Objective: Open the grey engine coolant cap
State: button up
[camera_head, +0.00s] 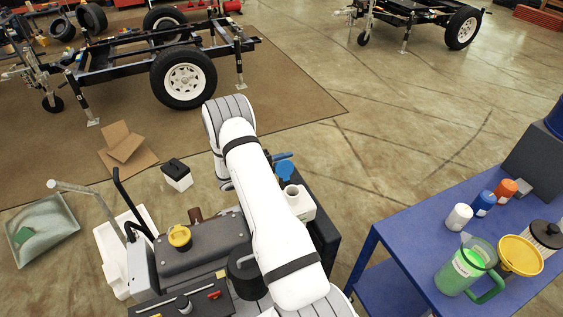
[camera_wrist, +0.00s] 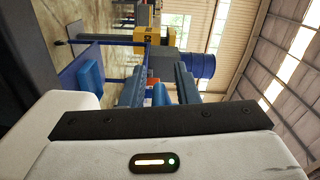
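A pale grey round cap or neck (camera_head: 292,191) sits on top of a white tank (camera_head: 303,207) at the right side of the engine. It is small, and I cannot tell its details. My gripper (camera_head: 285,168) has blue fingers and is just behind and above the tank in the head view, apart from the cap. My arm hides part of the engine. In the wrist view my gripper's blue fingers (camera_wrist: 160,88) stand apart with nothing held between them. The cap is not visible in the wrist view.
A yellow cap (camera_head: 180,236) sits on the dark engine cover (camera_head: 205,250). At right, a blue table (camera_head: 395,235) holds a green jug (camera_head: 462,273), a yellow funnel (camera_head: 520,256) and several containers. A white box with a black top (camera_head: 177,176) stands on the floor. Open floor lies behind.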

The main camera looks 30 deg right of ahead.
jog(key=shift+o, duration=0.2)
jog(key=shift+a, duration=0.1)
jog(key=w+a+b, duration=0.1)
jog(key=a, duration=0.6)
jog(key=shift+w+a+b, duration=0.2)
jog(key=shift+a+b, duration=0.1)
jog(key=shift+r, duration=0.1)
